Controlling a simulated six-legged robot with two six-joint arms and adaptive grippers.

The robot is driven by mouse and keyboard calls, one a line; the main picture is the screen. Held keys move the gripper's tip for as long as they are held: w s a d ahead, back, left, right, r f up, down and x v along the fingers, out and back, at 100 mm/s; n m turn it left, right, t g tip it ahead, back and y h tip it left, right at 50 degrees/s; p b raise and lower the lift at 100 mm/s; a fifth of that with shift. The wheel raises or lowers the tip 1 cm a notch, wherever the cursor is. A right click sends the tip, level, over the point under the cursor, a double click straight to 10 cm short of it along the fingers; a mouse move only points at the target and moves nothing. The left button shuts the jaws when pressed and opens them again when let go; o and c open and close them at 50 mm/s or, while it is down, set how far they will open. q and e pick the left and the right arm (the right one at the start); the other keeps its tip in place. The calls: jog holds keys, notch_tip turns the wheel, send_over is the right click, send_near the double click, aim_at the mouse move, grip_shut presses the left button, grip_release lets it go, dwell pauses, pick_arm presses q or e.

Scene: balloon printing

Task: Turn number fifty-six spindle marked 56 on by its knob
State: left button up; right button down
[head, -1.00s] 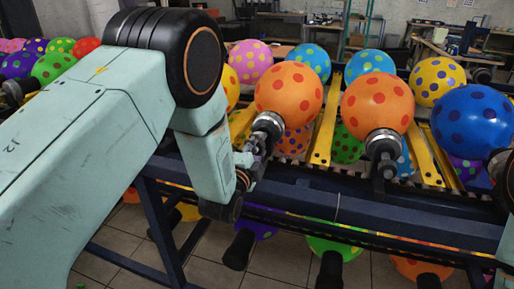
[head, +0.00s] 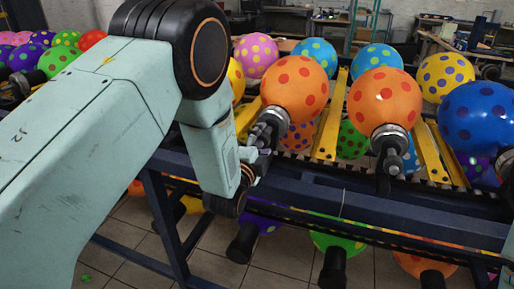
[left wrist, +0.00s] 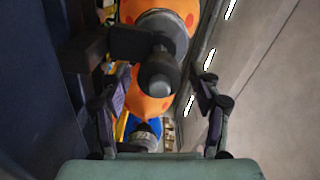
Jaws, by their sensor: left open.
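An orange balloon with red dots (head: 295,88) sits on a dark spindle with a silver collar (head: 272,117). My left gripper (head: 256,158) is right at this spindle's near end. In the left wrist view the spindle's dark round knob (left wrist: 159,76) lies between the two open fingers of my gripper (left wrist: 162,100), with a gap on either side. The orange balloon (left wrist: 178,12) shows behind it. No number 56 is legible on any spindle. A second orange balloon (head: 384,101) sits on its own spindle (head: 389,143) to the right. My right gripper is not in view.
A blue balloon (head: 478,117) stands at the far right on another spindle. Yellow bars (head: 330,115) run between the balloons. A dark blue frame rail (head: 350,203) crosses in front, with more balloons hanging below, such as a green one (head: 338,242).

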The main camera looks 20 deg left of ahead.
pick_arm(q)
jog(key=s, duration=1.1)
jog(key=shift+s+a, duration=0.2)
jog(key=shift+s, duration=0.2)
jog(key=s+a+f+n+g+y, duration=0.1)
jog(key=s+a+f+n+g, duration=0.1)
jog(key=s+f+n+g, duration=0.5)
jog(key=s+a+f+n+g, duration=0.1)
jog(key=s+f+n+g, duration=0.15)
jog(key=s+f, duration=0.85)
jog(key=s+f+n+g, duration=0.3)
jog(key=s+f+g, duration=0.1)
jog(key=s, duration=0.4)
jog(key=s+f+n+g, duration=0.4)
jog(key=s+f, duration=0.1)
jog(key=s, duration=0.4)
jog(key=shift+a, duration=0.2)
jog(key=shift+g, duration=0.25)
